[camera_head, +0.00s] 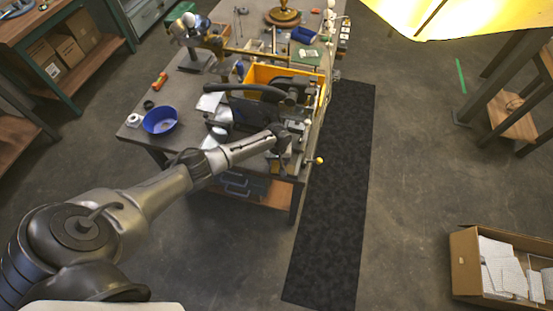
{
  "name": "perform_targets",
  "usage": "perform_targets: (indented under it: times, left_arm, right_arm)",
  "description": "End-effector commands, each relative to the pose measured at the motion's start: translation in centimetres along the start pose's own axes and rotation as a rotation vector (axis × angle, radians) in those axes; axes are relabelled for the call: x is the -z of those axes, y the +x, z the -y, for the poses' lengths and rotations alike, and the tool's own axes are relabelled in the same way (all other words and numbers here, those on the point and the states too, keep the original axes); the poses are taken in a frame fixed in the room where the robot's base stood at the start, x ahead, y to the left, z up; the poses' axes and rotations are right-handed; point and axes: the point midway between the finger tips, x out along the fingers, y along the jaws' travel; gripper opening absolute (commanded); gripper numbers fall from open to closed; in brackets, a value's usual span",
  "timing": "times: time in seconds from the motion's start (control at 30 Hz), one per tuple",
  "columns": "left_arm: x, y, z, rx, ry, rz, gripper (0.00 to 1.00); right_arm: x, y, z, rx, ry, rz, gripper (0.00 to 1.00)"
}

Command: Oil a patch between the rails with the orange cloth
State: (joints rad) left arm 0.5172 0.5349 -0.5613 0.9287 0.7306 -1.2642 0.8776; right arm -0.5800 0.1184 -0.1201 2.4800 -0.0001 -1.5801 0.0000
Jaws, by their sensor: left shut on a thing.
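My left gripper (284,146) is at the front right part of the workbench (185,92), beside a dark machine (262,108). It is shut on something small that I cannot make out. No orange cloth can be made out, and the rails cannot be told apart among the dark parts near the gripper. A small orange-red item (160,81) lies on the left part of the bench, away from the gripper. My right gripper is not in view.
A blue bowl (160,120) stands at the bench's front left. A yellow bin (262,74) sits behind the machine. A yellow knob (319,160) sticks out at the bench's right edge. A black mat (335,200) lies on the floor, with a cardboard box (465,265) farther right.

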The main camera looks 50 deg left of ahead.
Motion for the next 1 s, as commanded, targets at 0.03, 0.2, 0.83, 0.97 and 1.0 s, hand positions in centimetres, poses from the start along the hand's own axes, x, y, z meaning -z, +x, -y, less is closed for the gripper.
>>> perform_targets:
  times: [0.03,0.2,0.83,0.97,1.0]
  left_arm:
    - [-0.1,0.0,-0.5,-0.001,0.000,0.001,0.38]
    - [-0.5,0.1,-1.9,-0.003,0.000,0.001,0.38]
    - [-1.3,0.3,-5.3,-0.002,0.001,0.002,0.38]
    - [-1.5,0.3,-6.3,-0.001,0.000,0.001,0.38]
    - [-1.6,0.3,-6.5,-0.001,0.000,0.001,0.38]
  right_arm:
    - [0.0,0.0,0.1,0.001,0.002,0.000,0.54]
    - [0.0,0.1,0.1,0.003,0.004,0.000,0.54]
    - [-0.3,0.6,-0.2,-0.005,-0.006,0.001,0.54]
    - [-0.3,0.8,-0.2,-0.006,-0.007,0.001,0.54]
    - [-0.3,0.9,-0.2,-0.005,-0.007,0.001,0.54]
